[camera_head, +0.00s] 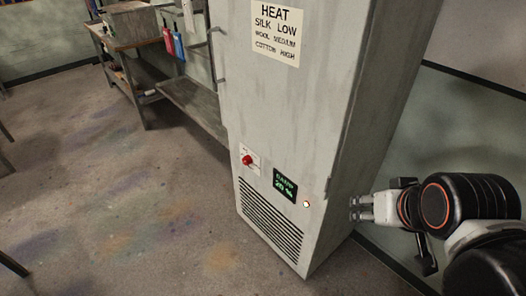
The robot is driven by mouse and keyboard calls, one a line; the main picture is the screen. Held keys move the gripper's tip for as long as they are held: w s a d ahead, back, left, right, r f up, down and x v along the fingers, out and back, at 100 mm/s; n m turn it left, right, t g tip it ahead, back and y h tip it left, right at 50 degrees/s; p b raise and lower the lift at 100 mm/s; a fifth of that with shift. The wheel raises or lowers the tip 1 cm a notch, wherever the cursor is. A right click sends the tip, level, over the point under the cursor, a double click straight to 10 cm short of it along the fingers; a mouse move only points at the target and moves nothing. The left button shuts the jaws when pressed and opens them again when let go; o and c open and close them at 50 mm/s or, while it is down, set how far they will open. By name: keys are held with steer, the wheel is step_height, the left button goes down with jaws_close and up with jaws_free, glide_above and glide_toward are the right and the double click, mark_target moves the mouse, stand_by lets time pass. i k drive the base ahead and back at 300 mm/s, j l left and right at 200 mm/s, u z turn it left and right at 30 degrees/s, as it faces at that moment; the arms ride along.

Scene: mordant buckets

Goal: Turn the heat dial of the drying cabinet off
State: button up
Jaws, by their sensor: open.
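The drying cabinet (300,110) is a tall grey metal box in the middle of the view. A small red knob (247,160) on a white plate sits low on its front face and looks like the heat dial; its setting is too small to read. A dark display (285,186) with green text reading about "DAMP 20 %" is to its right, then a small lit lamp (306,204). My gripper (355,208) is open and empty at the right of the cabinet, its fingers pointing left, apart from the dial.
A heat label (276,31) lists silk low, wool medium, cotton high. A vent grille (270,220) is below the dial. A workbench (135,42) and a low shelf (192,100) stand at the back left. The floor before the cabinet is clear.

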mark_target(248, 159)
steer(key=j, duration=0.75)
steer(key=j+z, duration=0.15)
steer(key=j, duration=0.6)
steer(key=k+j, duration=0.15)
steer(key=j, duration=0.6)
steer(key=j+z, duration=0.1)
steer(key=j, duration=0.65)
steer(key=k, duration=0.05)
